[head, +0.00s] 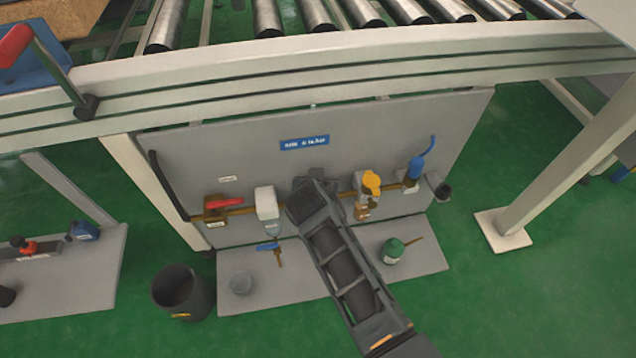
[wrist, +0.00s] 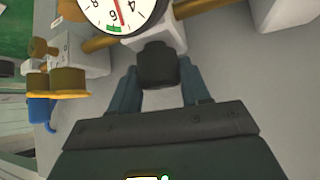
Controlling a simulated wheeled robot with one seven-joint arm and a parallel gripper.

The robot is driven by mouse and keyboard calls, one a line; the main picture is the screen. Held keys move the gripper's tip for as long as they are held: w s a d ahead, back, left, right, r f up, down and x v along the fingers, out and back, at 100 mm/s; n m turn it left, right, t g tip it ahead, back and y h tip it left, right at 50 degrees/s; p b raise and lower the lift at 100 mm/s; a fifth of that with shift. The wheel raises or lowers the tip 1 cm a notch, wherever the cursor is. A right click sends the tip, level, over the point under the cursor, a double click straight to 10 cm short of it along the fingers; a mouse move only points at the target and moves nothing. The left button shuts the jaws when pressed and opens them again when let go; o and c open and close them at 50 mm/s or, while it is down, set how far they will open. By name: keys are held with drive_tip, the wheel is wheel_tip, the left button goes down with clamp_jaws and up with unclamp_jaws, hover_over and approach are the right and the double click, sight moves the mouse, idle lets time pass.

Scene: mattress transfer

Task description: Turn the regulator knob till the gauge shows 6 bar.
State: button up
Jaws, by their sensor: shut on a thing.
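The regulator knob (wrist: 158,66) is a dark, rounded block on a light grey body in the wrist view. My gripper (wrist: 160,86) is shut on it, with one finger on each side. The pressure gauge (wrist: 119,14) is at the top edge of the wrist view, partly cut off. Its red needle points down the picture between the 6 and the 4, close to a green mark on the rim. In the head view my gripper (head: 312,190) reaches the middle of the grey panel (head: 220,150) and hides the knob and most of the regulator.
A red-handled valve (head: 225,203) and a white unit (head: 266,203) are left of my gripper; a yellow-topped fitting (head: 371,184) is right. A black bin (head: 183,290) stands on the floor. Conveyor rollers run above.

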drive_tip(key=o, duration=0.7)
drive_tip(key=p+v, duration=0.2)
drive_tip(key=v, duration=0.5)
drive_tip(key=shift+s+r+p, duration=0.3)
drive_tip(key=shift+p, duration=0.1)
drive_tip(key=shift+f, duration=0.1)
